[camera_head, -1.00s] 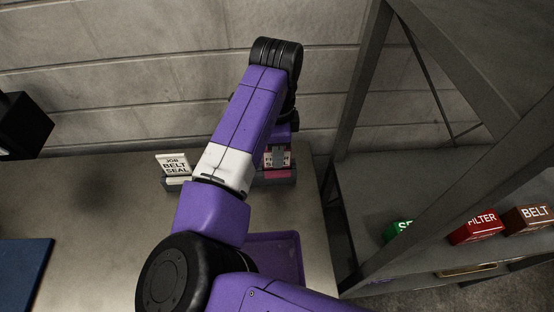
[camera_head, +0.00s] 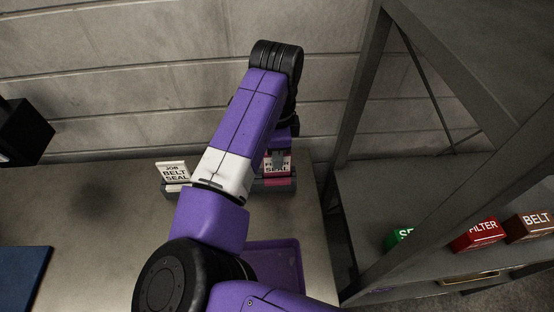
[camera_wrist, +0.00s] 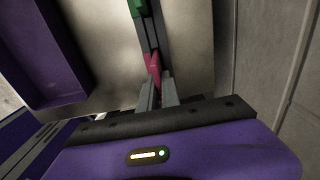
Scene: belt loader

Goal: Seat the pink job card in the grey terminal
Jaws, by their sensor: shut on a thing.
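The pink job card (camera_head: 281,169) is upright in my gripper (camera_head: 277,158), with part of its lettering reading SEAL. In the wrist view the pink card (camera_wrist: 154,66) shows edge-on between the two fingertips of my gripper (camera_wrist: 158,88), which is shut on it. A long grey holder, apparently the terminal (camera_head: 291,184), lies under the card, with a pink strip on its front. In the wrist view a dark grey bar (camera_wrist: 149,35) runs on from the card. Whether the card's lower edge is inside a slot is hidden.
A white card lettered JOB BELT SEAL (camera_head: 173,172) stands left of my arm. A green piece (camera_wrist: 137,8) shows in the wrist view. A purple tray (camera_head: 277,257) and a blue panel (camera_head: 24,278) lie on the table. A framed shelf at right holds lettered blocks (camera_head: 478,233).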

